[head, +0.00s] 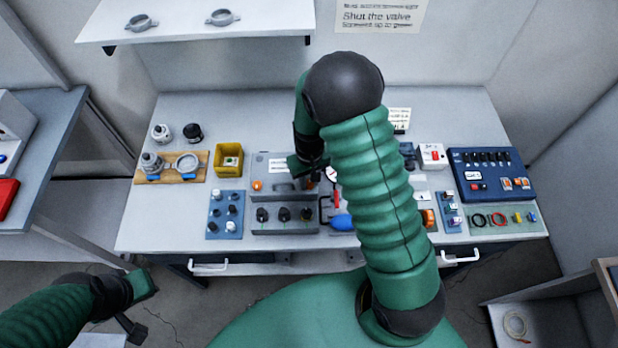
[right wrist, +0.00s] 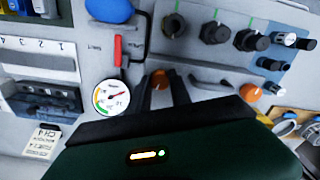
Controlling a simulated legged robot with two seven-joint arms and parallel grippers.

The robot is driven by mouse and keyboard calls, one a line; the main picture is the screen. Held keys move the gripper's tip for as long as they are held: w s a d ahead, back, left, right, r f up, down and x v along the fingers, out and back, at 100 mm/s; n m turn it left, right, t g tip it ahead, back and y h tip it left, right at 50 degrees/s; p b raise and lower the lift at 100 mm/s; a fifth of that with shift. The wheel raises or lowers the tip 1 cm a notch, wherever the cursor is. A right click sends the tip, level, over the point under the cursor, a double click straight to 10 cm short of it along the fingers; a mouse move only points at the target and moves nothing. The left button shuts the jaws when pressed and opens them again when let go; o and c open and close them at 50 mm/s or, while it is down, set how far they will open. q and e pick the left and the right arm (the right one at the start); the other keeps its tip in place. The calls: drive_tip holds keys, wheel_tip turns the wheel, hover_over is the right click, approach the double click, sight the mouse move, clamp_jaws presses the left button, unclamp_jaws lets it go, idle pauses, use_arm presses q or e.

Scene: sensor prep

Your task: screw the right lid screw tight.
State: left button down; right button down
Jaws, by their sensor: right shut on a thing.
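The right lid screw (right wrist: 160,78) is an orange knob at one end of a grey lid with a handle (right wrist: 206,84). In the right wrist view my right gripper (right wrist: 161,88) is shut on it, with a dark finger on each side. The left lid screw (right wrist: 250,92) is a similar orange knob, and it also shows in the head view (head: 257,185). In the head view my right gripper (head: 313,177) points down at the right end of the lid, and the right screw is mostly hidden there. My left gripper (head: 143,284) is low at the left, away from the table; its fingers are unclear.
A gauge (right wrist: 111,97), a red lever (right wrist: 118,50) and a blue handle (right wrist: 110,10) sit close beside the right screw. Several black knobs (right wrist: 214,33) are on the panel. A yellow bin (head: 229,158) stands left of the lid. My right arm hides part of the table.

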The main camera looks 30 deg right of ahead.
drive_tip(key=m+p, duration=0.1)
drive_tip(key=m, duration=0.3)
drive_tip(key=shift+w+r+m+p, duration=0.1)
drive_tip(key=shift+r+m+p, duration=0.05)
drive_tip(key=shift+m+p, duration=0.15)
drive_tip(key=m+p, duration=0.1)
drive_tip(key=m, duration=0.3)
drive_tip(key=shift+m+p, duration=0.3)
drive_tip(key=shift+p, duration=0.05)
drive_tip(key=m+p, duration=0.1)
drive_tip(key=m, duration=0.3)
drive_tip(key=shift+m+p, duration=0.3)
drive_tip(key=shift+p, duration=0.1)
drive_tip(key=m+p, duration=0.1)
drive_tip(key=m, duration=0.2)
drive_tip(key=shift+p, duration=0.3)
drive_tip(key=m+p, duration=0.1)
drive_tip(key=m, duration=0.3)
drive_tip(key=shift+p, duration=0.3)
drive_tip(key=m+p, duration=0.2)
drive_tip(key=m, duration=0.2)
drive_tip(key=shift+m, duration=0.3)
drive_tip(key=m+p, duration=0.2)
drive_tip(key=m, duration=0.2)
drive_tip(key=shift+w, duration=0.1)
drive_tip(key=shift+m+p, duration=0.4)
drive_tip(key=shift+m, duration=1.1)
